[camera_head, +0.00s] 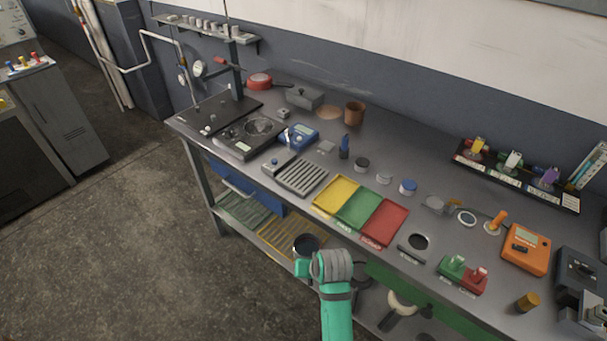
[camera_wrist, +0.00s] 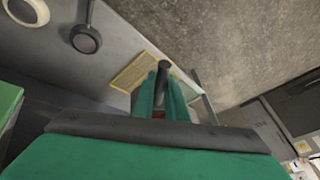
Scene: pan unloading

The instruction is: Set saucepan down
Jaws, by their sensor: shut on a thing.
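My gripper (camera_head: 303,267) is teal and sits in front of the bench at its lower shelf, in the head view. In the wrist view its fingers (camera_wrist: 165,98) are closed around a dark handle-like piece (camera_wrist: 164,69). A small saucepan (camera_head: 306,243) with a dark inside and a pale rim shows just beyond the gripper in the head view. It appears level, near the front corner of a yellow slatted mat (camera_head: 283,232). I cannot tell whether its base touches the shelf. Its lower side is partly hidden by my gripper.
A red pan (camera_head: 259,80) stands at the back left of the bench top. Yellow, green and red trays (camera_head: 384,222) lie near the front edge. A green slatted mat (camera_head: 240,211) is on the lower shelf. A dark pan (camera_wrist: 86,38) shows in the wrist view.

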